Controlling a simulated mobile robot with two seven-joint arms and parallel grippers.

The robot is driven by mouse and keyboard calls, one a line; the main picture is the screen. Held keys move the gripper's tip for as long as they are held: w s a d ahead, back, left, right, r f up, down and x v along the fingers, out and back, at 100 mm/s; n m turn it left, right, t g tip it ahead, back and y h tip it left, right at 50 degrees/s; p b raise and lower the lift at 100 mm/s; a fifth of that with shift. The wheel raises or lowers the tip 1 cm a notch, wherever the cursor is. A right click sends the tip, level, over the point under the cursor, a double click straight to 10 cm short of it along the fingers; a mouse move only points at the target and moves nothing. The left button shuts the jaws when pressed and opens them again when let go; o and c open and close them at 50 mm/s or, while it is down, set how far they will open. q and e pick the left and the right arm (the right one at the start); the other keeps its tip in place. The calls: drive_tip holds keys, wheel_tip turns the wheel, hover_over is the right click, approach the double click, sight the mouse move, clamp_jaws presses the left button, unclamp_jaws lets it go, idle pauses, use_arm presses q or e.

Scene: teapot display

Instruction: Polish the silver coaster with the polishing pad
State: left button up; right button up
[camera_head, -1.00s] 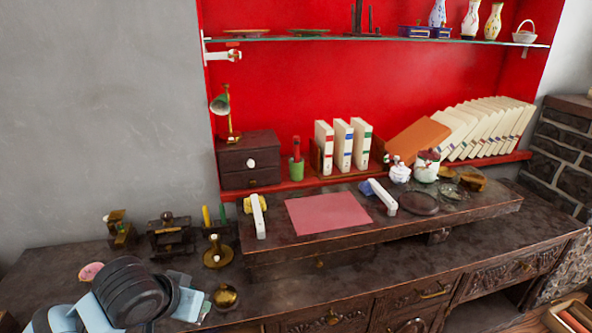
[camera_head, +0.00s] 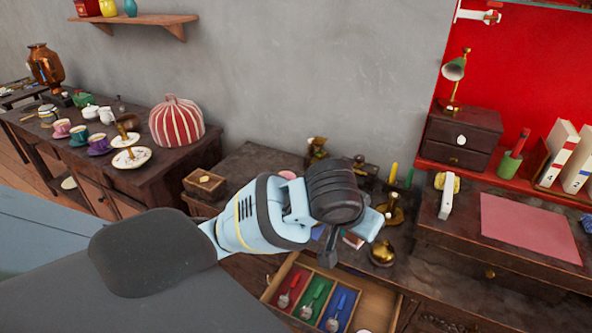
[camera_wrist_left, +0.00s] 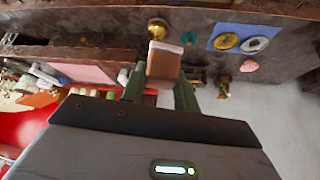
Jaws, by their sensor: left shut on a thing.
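My left gripper (camera_wrist_left: 160,80) is shut on the polishing pad (camera_wrist_left: 164,60), a block with a brown body and a paler end. In the head view my left gripper (camera_head: 348,236) is above the dark worktop, and its wrist hides part of the surface behind it. In the left wrist view a silver coaster (camera_wrist_left: 254,45) lies on a blue mat (camera_wrist_left: 215,46) beside a gold coaster (camera_wrist_left: 227,42). The pad is apart from the silver coaster, to its left in that view. In the head view the coasters are hidden behind my arm. My right gripper is not in view.
A brass pot (camera_head: 383,254) stands close to my left gripper, with a brass candle holder (camera_head: 390,212) behind it. An open drawer (camera_head: 379,305) with red, green and blue compartments is below. A pink mat (camera_head: 528,228) lies on the raised shelf at right.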

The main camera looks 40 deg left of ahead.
use_arm(q)
drive_tip(key=s+f, duration=1.1)
drive_tip(key=f, duration=0.4)
drive_tip(key=shift+s+f, duration=0.2)
drive_tip(key=shift+f, duration=0.1)
drive_tip(key=shift+w+a, duration=0.1)
drive_tip(key=shift+a, duration=0.05)
